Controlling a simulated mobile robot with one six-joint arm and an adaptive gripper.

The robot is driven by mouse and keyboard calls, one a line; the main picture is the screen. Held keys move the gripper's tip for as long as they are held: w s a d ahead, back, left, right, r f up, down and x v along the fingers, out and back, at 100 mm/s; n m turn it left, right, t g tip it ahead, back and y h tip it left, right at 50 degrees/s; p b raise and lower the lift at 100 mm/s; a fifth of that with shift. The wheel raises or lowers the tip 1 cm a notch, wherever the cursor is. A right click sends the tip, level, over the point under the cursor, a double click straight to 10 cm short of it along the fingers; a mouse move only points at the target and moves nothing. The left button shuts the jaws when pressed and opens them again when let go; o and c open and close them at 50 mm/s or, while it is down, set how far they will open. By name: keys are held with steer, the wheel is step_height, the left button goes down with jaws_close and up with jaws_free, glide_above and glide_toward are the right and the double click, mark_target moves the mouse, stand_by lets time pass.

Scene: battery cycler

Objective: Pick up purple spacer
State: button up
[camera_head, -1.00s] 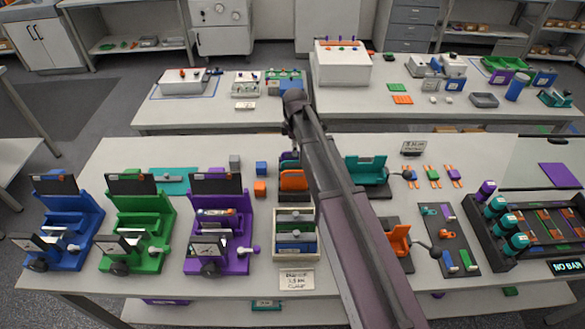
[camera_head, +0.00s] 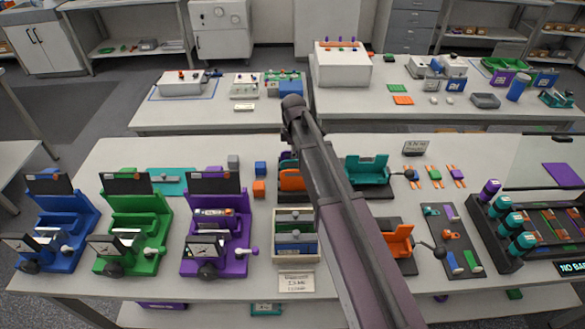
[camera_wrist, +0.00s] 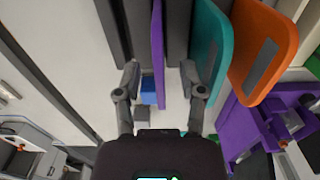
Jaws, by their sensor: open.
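In the wrist view a thin purple plate (camera_wrist: 157,50), which looks to be the purple spacer, stands edge-on at the top centre. A dark grey divider, a teal plate (camera_wrist: 211,45) and an orange plate (camera_wrist: 262,50) stand to its right. My gripper (camera_wrist: 162,92) is open, with one finger on each side of the purple plate's line in the picture. I cannot tell whether the fingers touch anything.
A blue block (camera_head: 260,168), a grey block (camera_head: 233,161) and an orange block (camera_head: 259,188) lie left of the rack. A purple cycler stand (camera_head: 237,228) and a bin (camera_head: 296,213) are nearby. A teal fixture (camera_head: 365,170) stands to the right.

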steer(key=shift+f+b, duration=0.9)
steer(key=shift+f, duration=0.35)
jaws_close()
